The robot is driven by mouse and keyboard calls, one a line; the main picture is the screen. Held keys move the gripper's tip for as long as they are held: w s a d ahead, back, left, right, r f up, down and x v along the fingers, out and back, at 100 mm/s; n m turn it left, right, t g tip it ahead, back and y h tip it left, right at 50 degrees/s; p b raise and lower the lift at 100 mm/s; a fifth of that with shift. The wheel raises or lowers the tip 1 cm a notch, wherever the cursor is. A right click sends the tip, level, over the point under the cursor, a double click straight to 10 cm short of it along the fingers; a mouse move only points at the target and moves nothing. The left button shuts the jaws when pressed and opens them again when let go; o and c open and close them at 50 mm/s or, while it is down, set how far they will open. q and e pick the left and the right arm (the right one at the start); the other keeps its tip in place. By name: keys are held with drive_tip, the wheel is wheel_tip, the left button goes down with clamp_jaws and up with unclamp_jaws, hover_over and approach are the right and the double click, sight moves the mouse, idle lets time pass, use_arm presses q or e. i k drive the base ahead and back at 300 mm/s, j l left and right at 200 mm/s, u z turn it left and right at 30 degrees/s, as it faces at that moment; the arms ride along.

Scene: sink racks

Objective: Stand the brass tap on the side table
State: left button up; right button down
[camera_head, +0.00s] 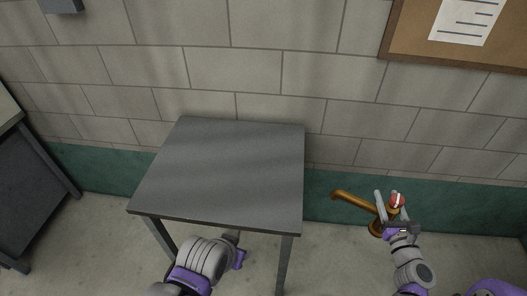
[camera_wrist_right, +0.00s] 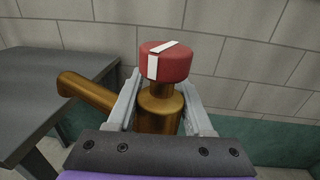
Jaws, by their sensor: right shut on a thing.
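The brass tap (camera_head: 355,201) has a long spout pointing left and a red cap with a white stripe on top. My right gripper (camera_head: 389,197) is shut on its body, just under the cap, and holds it upright to the right of the side table (camera_head: 225,170), apart from it. In the right wrist view the tap's brass body (camera_wrist_right: 158,115) sits between the two fingers, with the spout toward the table (camera_wrist_right: 40,85). The grey table top is bare. My left gripper (camera_head: 236,250) is low at the table's front edge; its fingers are mostly hidden.
A block wall with a green lower band (camera_head: 330,185) stands behind the table. A framed board (camera_head: 410,45) hangs at the upper right. A dark cabinet or counter (camera_head: 35,170) stands at the far left, with clear floor between it and the table.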

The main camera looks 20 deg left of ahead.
sight(228, 156)
drive_tip(key=i+j, duration=0.15)
drive_tip(key=j, duration=0.25)
drive_tip(key=i+j, duration=0.15)
drive_tip(key=j, duration=0.25)
drive_tip(key=i+j, duration=0.1)
drive_tip(key=j, duration=0.3)
drive_tip(key=i+j, duration=0.15)
drive_tip(key=j, duration=0.3)
